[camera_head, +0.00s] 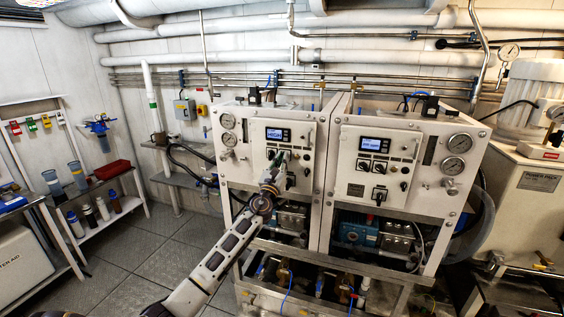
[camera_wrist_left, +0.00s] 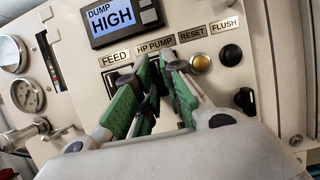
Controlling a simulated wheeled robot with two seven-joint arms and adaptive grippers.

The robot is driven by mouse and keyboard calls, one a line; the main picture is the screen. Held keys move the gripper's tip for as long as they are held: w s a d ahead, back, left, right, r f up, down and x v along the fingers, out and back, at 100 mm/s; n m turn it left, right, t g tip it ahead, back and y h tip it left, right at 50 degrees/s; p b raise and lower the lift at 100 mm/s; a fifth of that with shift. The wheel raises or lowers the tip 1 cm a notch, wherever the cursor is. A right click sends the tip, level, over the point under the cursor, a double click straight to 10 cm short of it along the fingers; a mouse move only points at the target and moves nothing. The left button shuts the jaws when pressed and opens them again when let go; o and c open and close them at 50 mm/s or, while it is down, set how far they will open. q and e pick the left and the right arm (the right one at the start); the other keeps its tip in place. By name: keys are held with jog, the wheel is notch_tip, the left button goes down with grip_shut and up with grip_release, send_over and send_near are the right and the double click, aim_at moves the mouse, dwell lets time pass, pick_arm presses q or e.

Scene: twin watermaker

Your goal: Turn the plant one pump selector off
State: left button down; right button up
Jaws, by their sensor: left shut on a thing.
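The left white control panel (camera_head: 262,140) carries a lit display (camera_head: 274,134) above a row of selectors. In the left wrist view, the display (camera_wrist_left: 120,18) reads DUMP HIGH. Below it are labels for FEED, HP PUMP, RESET and FLUSH. My left gripper (camera_wrist_left: 153,62) has its green fingers closed around a dark selector knob (camera_wrist_left: 153,98) under the HP PUMP label (camera_wrist_left: 155,46). The fingers hide most of the knob, so its setting cannot be read. In the head view, my left gripper (camera_head: 278,163) is at this panel's selector row. My right gripper is out of view.
A similar panel (camera_head: 373,158) stands close on the right, with its own display and selectors. Beside the held knob are a brass button (camera_wrist_left: 200,63) and black knobs (camera_wrist_left: 231,54). Gauges (camera_wrist_left: 27,95) and a valve sit to the left. Open floor (camera_head: 130,255) lies left of the skid.

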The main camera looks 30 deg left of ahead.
pick_arm(q)
jog(key=shift+n+y, duration=0.4)
jog(key=shift+n, duration=0.2)
jog(key=n+g+y, duration=0.1)
jog(key=n, duration=0.4)
jog(key=n+g+y, duration=0.2)
jog(key=n, duration=0.3)
jog(key=n+g+y+p, duration=0.1)
jog(key=n+g+y, duration=0.1)
jog(key=n, duration=0.3)
jog(key=shift+d+r, duration=0.15)
jog(key=shift+d, duration=0.15)
jog(key=c, duration=1.5)
grip_release()
jog(key=shift+v, duration=6)
